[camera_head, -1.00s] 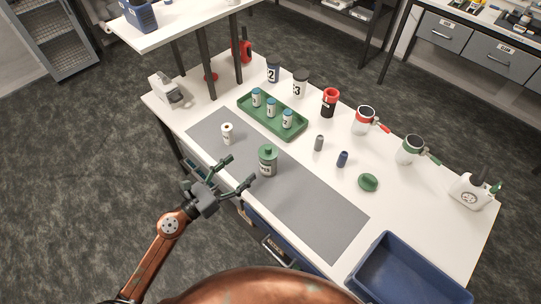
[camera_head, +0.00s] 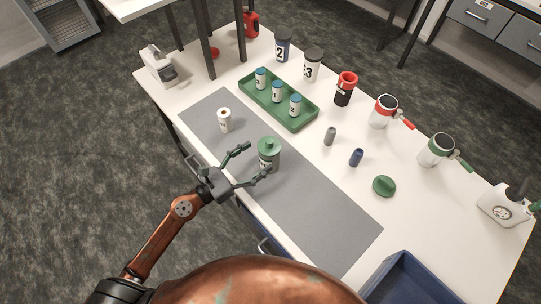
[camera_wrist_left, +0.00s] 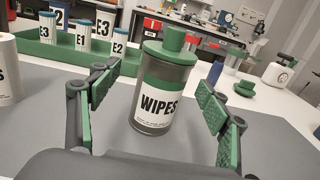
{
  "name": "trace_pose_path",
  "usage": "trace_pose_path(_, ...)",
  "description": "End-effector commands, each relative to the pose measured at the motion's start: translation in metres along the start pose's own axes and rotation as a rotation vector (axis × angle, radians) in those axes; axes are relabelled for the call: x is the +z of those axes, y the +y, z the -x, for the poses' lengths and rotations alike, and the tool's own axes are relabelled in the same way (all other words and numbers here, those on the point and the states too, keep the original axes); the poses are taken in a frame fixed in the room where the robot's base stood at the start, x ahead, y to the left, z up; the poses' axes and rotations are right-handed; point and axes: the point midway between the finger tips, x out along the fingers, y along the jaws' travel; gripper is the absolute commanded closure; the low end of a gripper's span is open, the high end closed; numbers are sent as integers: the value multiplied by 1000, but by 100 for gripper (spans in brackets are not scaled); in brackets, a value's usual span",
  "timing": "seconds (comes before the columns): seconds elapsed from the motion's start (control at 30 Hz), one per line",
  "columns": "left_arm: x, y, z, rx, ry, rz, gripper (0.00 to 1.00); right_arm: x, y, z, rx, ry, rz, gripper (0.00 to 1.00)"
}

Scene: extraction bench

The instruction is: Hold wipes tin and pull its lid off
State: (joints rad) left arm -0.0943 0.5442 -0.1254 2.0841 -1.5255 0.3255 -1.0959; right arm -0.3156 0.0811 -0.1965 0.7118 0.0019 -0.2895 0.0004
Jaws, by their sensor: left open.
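The wipes tin (camera_head: 269,159) stands upright on the grey mat, a grey cylinder with a green lid (camera_head: 268,145) and a green-and-white label. In the left wrist view the tin (camera_wrist_left: 160,100) reads "WIPES" and its lid (camera_wrist_left: 172,45) is on, with a raised knob. My left gripper (camera_head: 254,163) is open, its green-padded fingers pointing at the tin. In the wrist view the tin stands ahead, between the two fingers and apart from them. My right gripper is not in view.
A white roll (camera_head: 225,120) stands on the grey mat (camera_head: 320,220). Behind is a green tray (camera_head: 298,122) with labelled vials. A blue bin (camera_head: 405,285) is at the front right.

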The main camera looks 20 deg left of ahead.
Motion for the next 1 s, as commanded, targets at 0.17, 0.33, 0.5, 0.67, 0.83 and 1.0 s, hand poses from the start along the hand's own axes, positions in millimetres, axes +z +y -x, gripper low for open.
trace_pose_path(0.17,5,-6,-24,0,-4,-1,29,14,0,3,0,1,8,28)
trace_pose_path(0.33,4,-8,-47,-2,-3,1,29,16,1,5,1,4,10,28)
trace_pose_path(0.5,2,-9,-54,-3,0,1,29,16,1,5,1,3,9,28)
trace_pose_path(0.67,1,-9,-54,-3,1,1,29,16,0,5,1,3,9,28)
trace_pose_path(0.83,1,-9,-54,-3,1,1,41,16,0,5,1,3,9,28)
trace_pose_path(1.0,1,-9,-54,-3,0,1,53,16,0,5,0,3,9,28)
